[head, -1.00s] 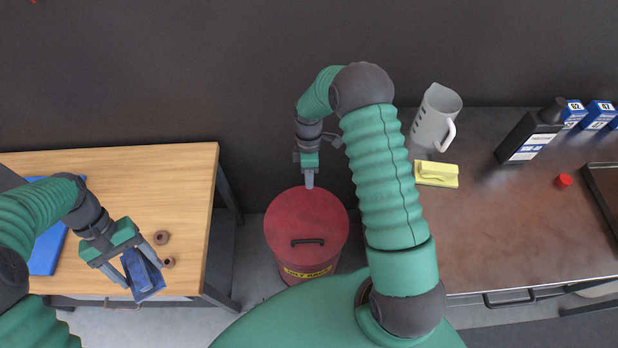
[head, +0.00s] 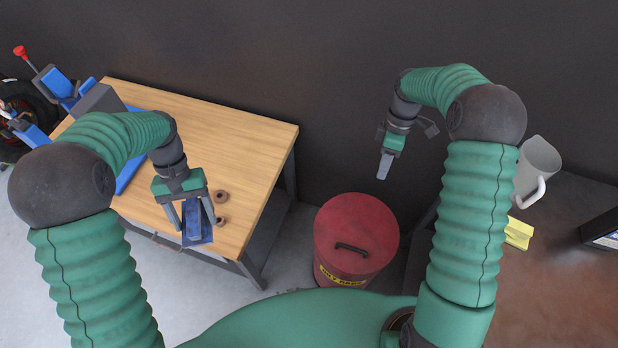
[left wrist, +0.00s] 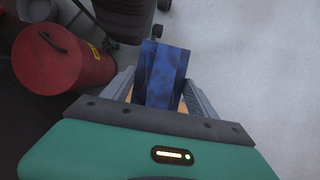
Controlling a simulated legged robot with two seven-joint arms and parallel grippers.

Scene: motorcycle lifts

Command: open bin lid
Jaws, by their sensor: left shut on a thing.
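The red round bin (head: 335,262) stands on the floor between the two benches. Its red lid (head: 375,225) is closed and has a dark handle (head: 352,248) on top. The bin also shows at the left of the left wrist view (left wrist: 60,62). My left gripper (head: 197,232) is shut on a blue object (head: 195,222), apart from the bin to its left, over the wooden bench's front edge. The blue object fills the space between the fingers in the left wrist view (left wrist: 160,75). My right gripper (head: 384,172) is above and behind the bin, not touching it; its finger gap is not visible.
The wooden bench (head: 235,150) is left of the bin, with two small brown rings (head: 221,196) on it. The brown bench (head: 560,270) at right holds a grey jug (head: 540,165) and a yellow item (head: 518,233). Floor shows between the wooden bench and bin.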

